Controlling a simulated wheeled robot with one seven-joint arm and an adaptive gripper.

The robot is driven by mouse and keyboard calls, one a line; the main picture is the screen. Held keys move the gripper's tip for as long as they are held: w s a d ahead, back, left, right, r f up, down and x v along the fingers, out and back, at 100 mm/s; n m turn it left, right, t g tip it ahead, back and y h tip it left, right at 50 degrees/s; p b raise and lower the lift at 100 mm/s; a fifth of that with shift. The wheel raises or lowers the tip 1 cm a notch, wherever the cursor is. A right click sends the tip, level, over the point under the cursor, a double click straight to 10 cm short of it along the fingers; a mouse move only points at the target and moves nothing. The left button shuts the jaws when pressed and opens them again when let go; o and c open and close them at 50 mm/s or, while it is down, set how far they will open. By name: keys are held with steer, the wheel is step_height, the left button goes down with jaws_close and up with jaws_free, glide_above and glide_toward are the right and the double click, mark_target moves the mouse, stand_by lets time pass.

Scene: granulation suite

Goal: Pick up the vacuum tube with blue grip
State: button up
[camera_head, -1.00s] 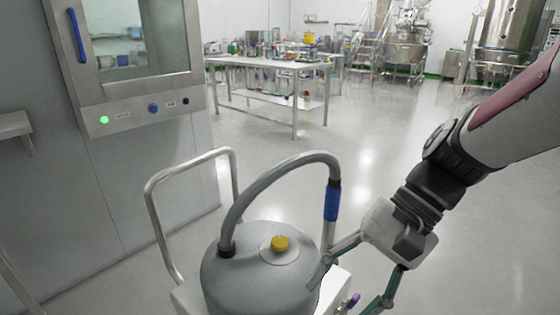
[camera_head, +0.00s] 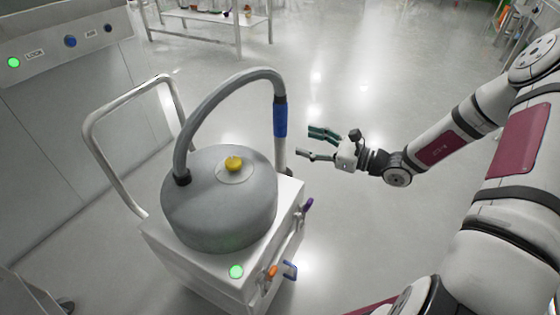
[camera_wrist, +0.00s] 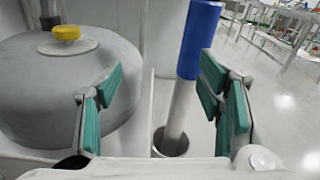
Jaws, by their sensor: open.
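The vacuum tube is a grey pipe with a blue grip (camera_head: 280,116), standing upright at the right side of the vacuum. A grey hose arches from its top to the grey dome (camera_head: 220,200). In the wrist view the blue grip (camera_wrist: 199,40) is ahead of my gripper, and the pipe's lower end sits in a round holder (camera_wrist: 170,142). My gripper (camera_head: 314,143) is open and empty, just right of the tube and roughly at the height of the grip's lower end. In the wrist view the tube appears between the green finger pads (camera_wrist: 165,98), nearer the right one.
The white cart (camera_head: 200,268) under the dome has a tall metal push handle (camera_head: 112,112) at left. Coloured fittings (camera_head: 290,268) stick out of its side. A wall cabinet stands at left and a table (camera_head: 205,18) behind.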

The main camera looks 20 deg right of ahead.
mark_target(286, 128)
steer(key=w+f+m, duration=0.1)
steer(key=w, duration=0.1)
steer(key=w+a+m+t+h+b, duration=0.1)
steer(key=w, duration=0.2)
steer(key=w+a+f+t+b, duration=0.1)
steer(key=w, duration=0.1)
steer(key=shift+w+f+m, duration=0.25)
steer(key=shift+f+m, duration=0.1)
steer(key=shift+m, duration=0.05)
steer(key=shift+w+d+b+x, duration=0.15)
steer(key=shift+b+x, duration=0.6)
steer(key=shift+x, duration=0.7)
steer(key=shift+w+d+b+x, duration=0.15)
steer(key=shift+b+x, duration=0.55)
steer(key=shift+x, duration=0.75)
steer(key=shift+r, duration=0.1)
steer(key=c, duration=1.2)
